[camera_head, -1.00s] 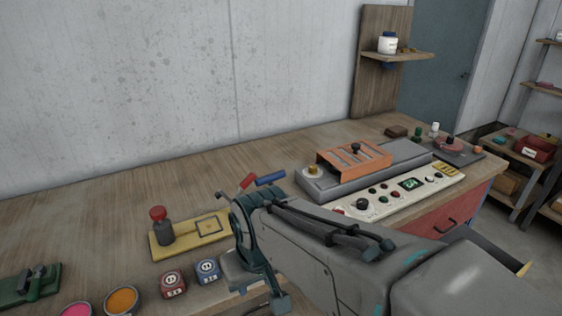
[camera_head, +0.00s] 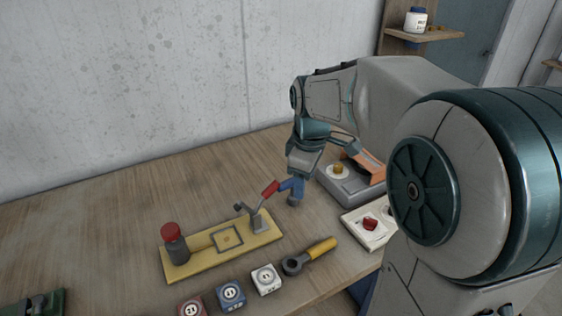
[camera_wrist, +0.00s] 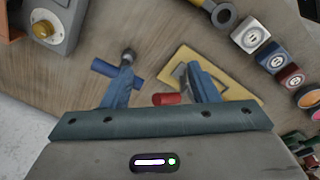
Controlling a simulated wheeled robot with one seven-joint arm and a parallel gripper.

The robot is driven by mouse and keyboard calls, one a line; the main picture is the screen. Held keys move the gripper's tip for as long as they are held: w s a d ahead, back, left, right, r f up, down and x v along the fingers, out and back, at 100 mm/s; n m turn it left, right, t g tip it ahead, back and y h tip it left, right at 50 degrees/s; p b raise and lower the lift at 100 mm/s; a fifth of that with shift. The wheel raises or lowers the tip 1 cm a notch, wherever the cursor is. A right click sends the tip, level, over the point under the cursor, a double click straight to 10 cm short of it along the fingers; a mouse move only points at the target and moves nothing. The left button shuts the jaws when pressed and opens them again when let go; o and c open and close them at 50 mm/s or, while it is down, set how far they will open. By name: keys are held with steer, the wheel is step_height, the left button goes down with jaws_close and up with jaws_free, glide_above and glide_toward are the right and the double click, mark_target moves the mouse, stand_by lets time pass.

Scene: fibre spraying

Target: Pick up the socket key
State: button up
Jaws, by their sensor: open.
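The socket key (camera_wrist: 103,67) appears to be the blue T-bar piece with a grey metal end, seen in the wrist view on the wooden bench. My gripper (camera_wrist: 161,72) is open above it; its left finger crosses in front of the blue bar and hides its middle. The key is not centred between the fingers. In the head view, my gripper (camera_head: 298,176) points down at the bench, and the blue key (camera_head: 286,185) is partly merged with the blue fingers. I cannot tell whether they touch.
A yellow clamp plate (camera_head: 205,258) with a red lever (camera_head: 270,188) stands close beside my gripper. A yellow-handled ring spanner (camera_head: 320,248) and several small blocks (camera_head: 266,279) lie in front. A grey device (camera_head: 340,180) is to the right. The bench's back left is clear.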

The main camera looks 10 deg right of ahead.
steer(key=w+n, duration=0.3)
steer(key=w, duration=0.1)
steer(key=w+n+p, duration=0.1)
steer(key=w+n, duration=0.1)
steer(key=w, duration=0.1)
steer(key=w+f+n+g, duration=0.1)
steer(key=w+n, duration=0.2)
steer(key=w, duration=0.1)
steer(key=shift+w+f+n+p, duration=0.1)
steer(key=shift+w+n+p, duration=0.2)
steer(key=shift+w+f+n, duration=0.15)
steer(key=shift+w+n, duration=0.15)
steer(key=shift+w, duration=0.05)
steer(key=shift+w+f, duration=0.1)
steer(key=shift+f, duration=0.2)
glide_above(293, 195)
steer(key=w, duration=0.2)
steer(key=f, duration=0.7)
steer(key=shift+s+a+f+p, duration=0.1)
steer(key=shift+s+f+p, duration=0.2)
steer(key=shift+f, duration=0.1)
steer(key=shift+s+f+p, duration=0.2)
steer(key=shift+f+p, duration=0.15)
steer(key=shift+f, duration=1.05)
steer(key=shift+s+f+p, duration=0.15)
steer(key=shift+f+p, duration=0.15)
steer(key=shift+f, duration=1.05)
steer(key=shift+c, duration=0.3)
jaws_close()
steer(key=shift+r, duration=0.1)
